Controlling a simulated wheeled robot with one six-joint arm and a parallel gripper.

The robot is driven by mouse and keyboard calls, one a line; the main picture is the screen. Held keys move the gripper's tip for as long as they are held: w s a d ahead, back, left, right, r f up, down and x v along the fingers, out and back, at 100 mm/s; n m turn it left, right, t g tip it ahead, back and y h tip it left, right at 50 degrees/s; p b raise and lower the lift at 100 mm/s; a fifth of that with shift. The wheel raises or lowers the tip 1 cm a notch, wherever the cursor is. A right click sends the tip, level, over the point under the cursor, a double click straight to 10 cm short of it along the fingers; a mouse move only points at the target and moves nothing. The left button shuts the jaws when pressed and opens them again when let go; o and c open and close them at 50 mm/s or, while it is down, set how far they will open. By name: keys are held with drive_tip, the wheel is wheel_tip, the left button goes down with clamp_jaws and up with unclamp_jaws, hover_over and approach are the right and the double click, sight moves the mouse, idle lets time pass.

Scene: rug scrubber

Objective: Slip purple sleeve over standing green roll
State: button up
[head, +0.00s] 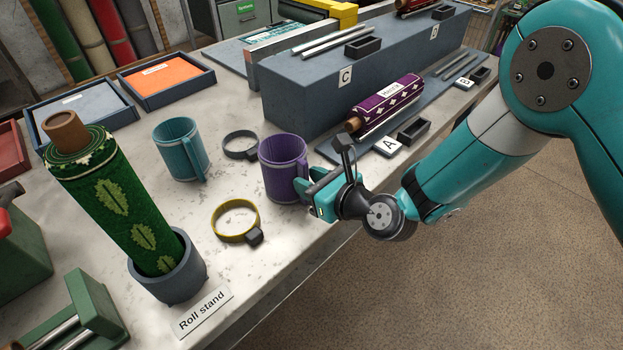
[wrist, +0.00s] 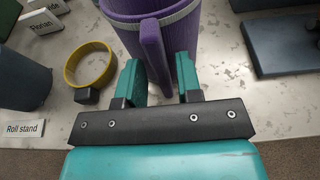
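The purple sleeve (head: 283,170) stands upright on the table, an open cylinder with a side handle; it also fills the top of the wrist view (wrist: 185,30). My gripper (head: 309,190) is at its handle. In the wrist view my gripper (wrist: 160,78) is open, with one finger on each side of the purple handle and a visible gap to the right finger. The green roll (head: 120,205), patterned with pale leaves and with a brown core at its top, stands in the dark roll stand (head: 182,275) at the left front, leaning in the picture.
A teal sleeve (head: 180,150) stands left of the purple one. A yellow ring clamp (head: 236,220) and a grey ring clamp (head: 240,146) lie nearby. A purple roll (head: 385,103) lies behind, by label A. A long grey-blue block (head: 300,105) stands at the back.

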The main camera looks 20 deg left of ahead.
clamp_jaws()
drive_tip(key=shift+r+p, duration=2.5)
drive_tip(key=shift+r, duration=0.05)
